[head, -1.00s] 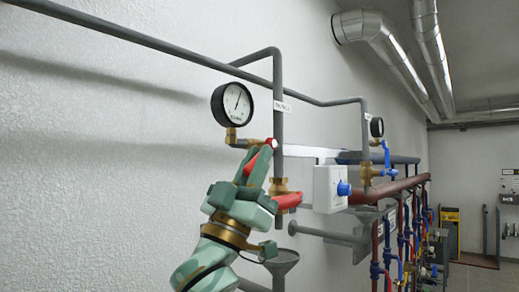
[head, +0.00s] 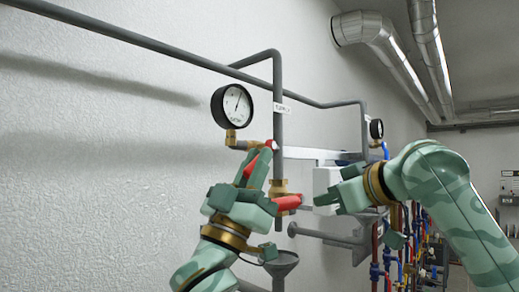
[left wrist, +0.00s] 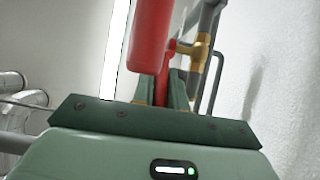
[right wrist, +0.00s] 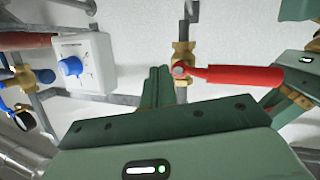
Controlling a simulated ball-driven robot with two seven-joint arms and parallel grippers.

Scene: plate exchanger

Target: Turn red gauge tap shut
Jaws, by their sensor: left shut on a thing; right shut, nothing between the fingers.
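The gauge tap's red handle (head: 250,167) hangs below the brass fitting under the round pressure gauge (head: 232,105). My left gripper (head: 265,152) is shut on this handle and hides much of it. In the left wrist view a thin red part (left wrist: 161,88) shows between the fingers, with the brass fitting (left wrist: 186,52) behind. My right gripper (head: 320,203) is shut and empty, to the right of the larger red lever (head: 288,202) on the vertical pipe. In the right wrist view its fingers (right wrist: 158,80) are close together, in front of the wall beside the brass valve.
A white box (head: 325,180) with a blue knob (right wrist: 70,66) stands right of the pipe, partly behind my right gripper. The larger red lever crosses close before my left wrist camera. A grey funnel (head: 283,260) is below. Several pipes and valves run at the right.

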